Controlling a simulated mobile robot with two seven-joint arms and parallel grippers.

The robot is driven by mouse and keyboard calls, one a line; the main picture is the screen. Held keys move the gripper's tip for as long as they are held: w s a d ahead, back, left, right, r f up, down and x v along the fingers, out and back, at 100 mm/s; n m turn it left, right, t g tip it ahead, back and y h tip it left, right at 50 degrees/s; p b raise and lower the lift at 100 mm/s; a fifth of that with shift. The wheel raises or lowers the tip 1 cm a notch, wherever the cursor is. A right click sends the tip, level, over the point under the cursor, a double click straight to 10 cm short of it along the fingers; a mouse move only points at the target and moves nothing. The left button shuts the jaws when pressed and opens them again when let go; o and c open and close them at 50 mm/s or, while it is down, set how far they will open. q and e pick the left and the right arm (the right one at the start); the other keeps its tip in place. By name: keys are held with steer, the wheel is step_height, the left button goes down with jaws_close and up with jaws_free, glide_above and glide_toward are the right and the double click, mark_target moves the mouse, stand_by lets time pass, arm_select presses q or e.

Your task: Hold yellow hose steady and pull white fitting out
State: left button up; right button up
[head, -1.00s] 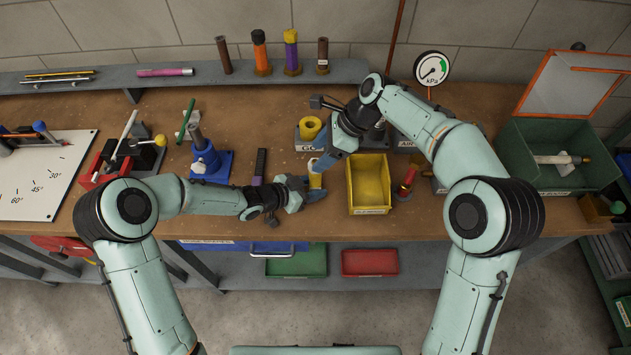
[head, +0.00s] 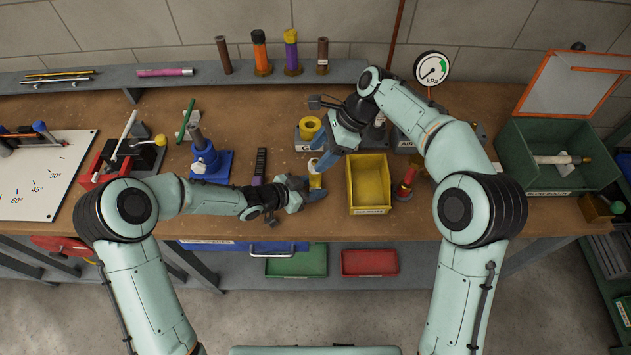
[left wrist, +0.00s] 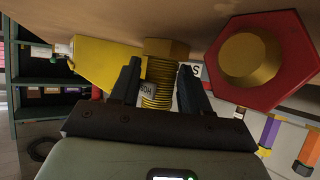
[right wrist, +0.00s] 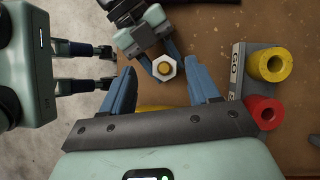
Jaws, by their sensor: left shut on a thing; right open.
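The yellow hose (head: 315,181) stands upright on the bench. In the left wrist view its ribbed, labelled body (left wrist: 157,92) is between the fingers of my left gripper (left wrist: 158,90), which is shut on it. The white hexagonal fitting (right wrist: 166,69) shows from above in the right wrist view, with a yellow centre, at the top of the hose. My right gripper (right wrist: 162,85) is open and empty; the fitting shows beyond and between its fingertips, apart from them. In the head view my right gripper (head: 325,160) is just above the hose and partly hides the fitting.
A yellow bin (head: 387,185) stands close to the right. A red fitting (head: 406,185) is beyond it. A yellow ring (right wrist: 268,62) and a red ring (right wrist: 263,112) are beside the right gripper. A blue stand (head: 207,165) is to the left.

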arm_select(q)
steer(key=shift+s+a+f, duration=0.15)
steer(key=shift+f, duration=0.2)
arm_select(e)
steer(key=shift+w+a+f, duration=0.1)
steer(key=shift+w+a, duration=0.05)
steer(key=shift+a, duration=0.05)
steer(key=shift+f, duration=0.1)
